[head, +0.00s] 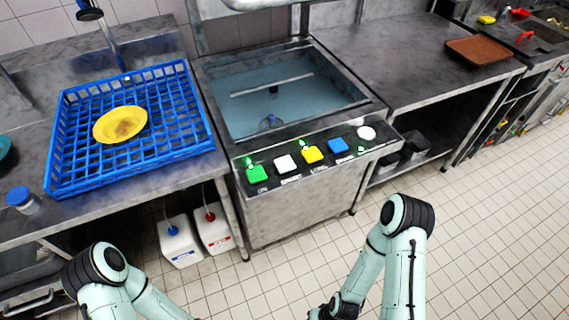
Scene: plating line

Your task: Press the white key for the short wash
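A white square key (286,163) sits on the dark sloped front panel (273,185) of the washing machine. It stands between a green key (257,174) on its left and a yellow key (313,155) on its right. A blue key (338,147) and a round white knob (367,133) are further right. Small labels lie below the keys, too small to read. Nothing touches the white key. My arms show at the bottom of the head view, well short of the panel.
The machine's basin (270,92) is open behind the panel. A blue rack (62,180) with a yellow plate (120,125) stands on the left counter. Two white canisters (180,241) (214,231) stand on the floor. A brown tray (482,50) lies on the right counter. The space before the panel is clear.

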